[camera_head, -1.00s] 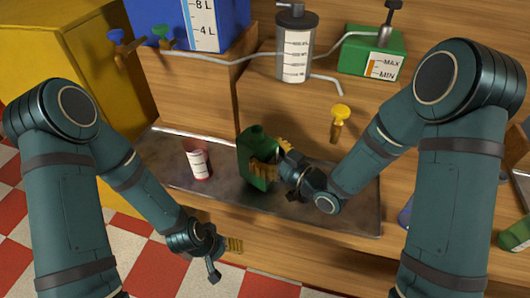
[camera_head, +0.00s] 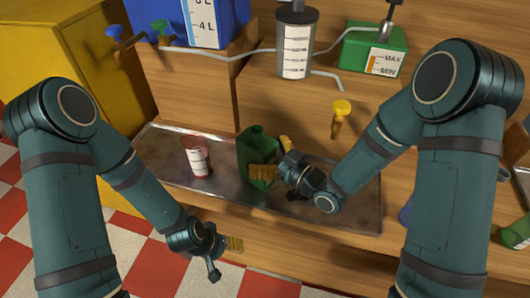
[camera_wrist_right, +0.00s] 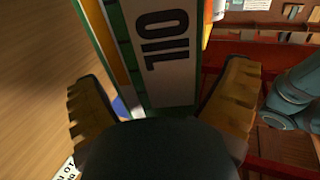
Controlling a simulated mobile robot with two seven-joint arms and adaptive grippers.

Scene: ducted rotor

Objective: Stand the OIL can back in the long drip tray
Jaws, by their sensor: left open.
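The green OIL can (camera_head: 252,150) stands upright in the long drip tray (camera_head: 325,214), near its middle. Its white OIL label (camera_wrist_right: 165,50) fills the middle of the right wrist view. My right gripper (camera_head: 274,158) is open around the can, one finger on each side. The right wrist view shows my right gripper (camera_wrist_right: 160,78) with its fingers spread and a gap beside the can. My left gripper (camera_head: 224,258) is open and empty, low in front of the tray.
A red jar with a white label (camera_head: 197,160) stands in the tray to the left of the can. A yellow valve (camera_head: 341,112), a clear cylinder (camera_head: 295,50) and a green MAX/MIN box (camera_head: 372,48) are behind. The tray's left end is clear.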

